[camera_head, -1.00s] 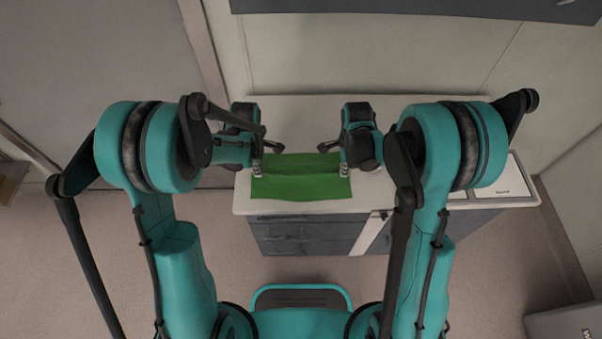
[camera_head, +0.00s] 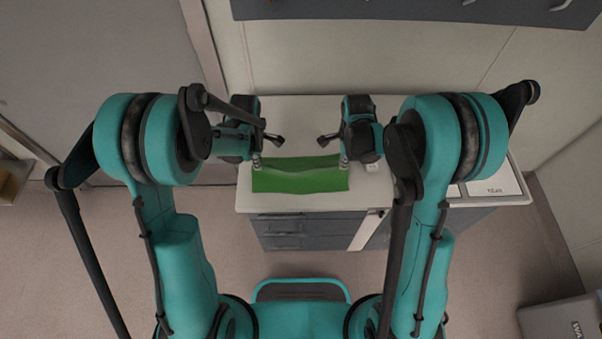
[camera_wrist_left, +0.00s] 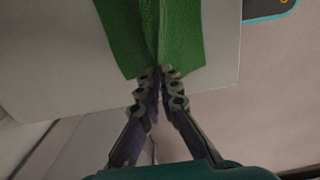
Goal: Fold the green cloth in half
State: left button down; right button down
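The green cloth (camera_head: 300,181) lies across the white counter as a wide strip, with a crease along its length and a raised upper part. My left gripper (camera_head: 257,161) is at its upper left corner. In the left wrist view the cloth (camera_wrist_left: 184,38) runs up to the fingertips of this gripper (camera_wrist_left: 157,76), which are close together and pinch its edge around a fold. My right gripper (camera_head: 343,162) is at the upper right corner and appears shut on the cloth there; its fingertips are small in the picture.
The white counter (camera_head: 300,115) is clear behind the cloth. Grey drawers (camera_head: 295,233) are below its front edge. A small white item (camera_head: 372,167) is right of the cloth, and a pale panel (camera_head: 494,186) is at the right end. A grey cabinet hangs above the back.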

notch_tip(320, 180, up, 9)
jog(key=p, duration=0.9)
jog(key=shift+r, duration=0.2)
